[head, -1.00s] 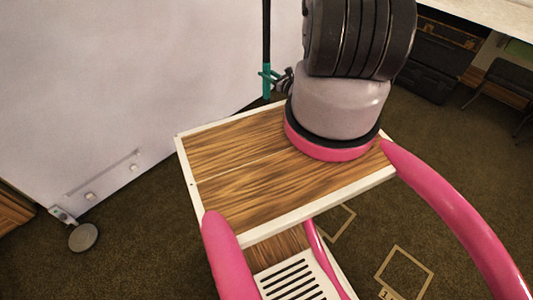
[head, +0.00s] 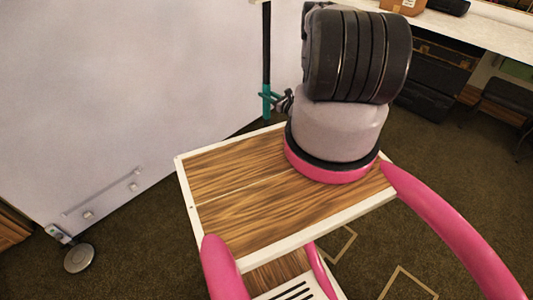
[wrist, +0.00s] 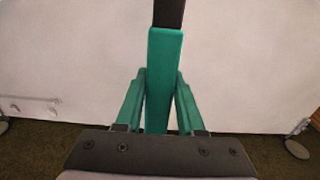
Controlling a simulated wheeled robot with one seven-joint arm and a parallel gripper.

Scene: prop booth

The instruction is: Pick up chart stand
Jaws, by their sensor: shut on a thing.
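The chart stand (head: 266,45) shows in the head view as a thin upright black pole with a teal lower section, in front of the white panel. In the wrist view its black pole (wrist: 168,14) runs up from a broad teal section in the middle. My gripper (wrist: 160,88) has its two green fingers closed in on either side of that teal section. In the head view, my gripper (head: 270,97) is small and partly hidden behind my own arm. The stand's foot is hidden, so I cannot tell whether it touches the floor.
A large white panel (head: 120,90) on casters stands close behind the stand. A caster (head: 79,258) sticks out at lower left. A white counter (head: 480,30) with an orange-brown box (head: 404,5) on it is at upper right. Dark cases (head: 435,75) and a chair (head: 508,100) stand there too.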

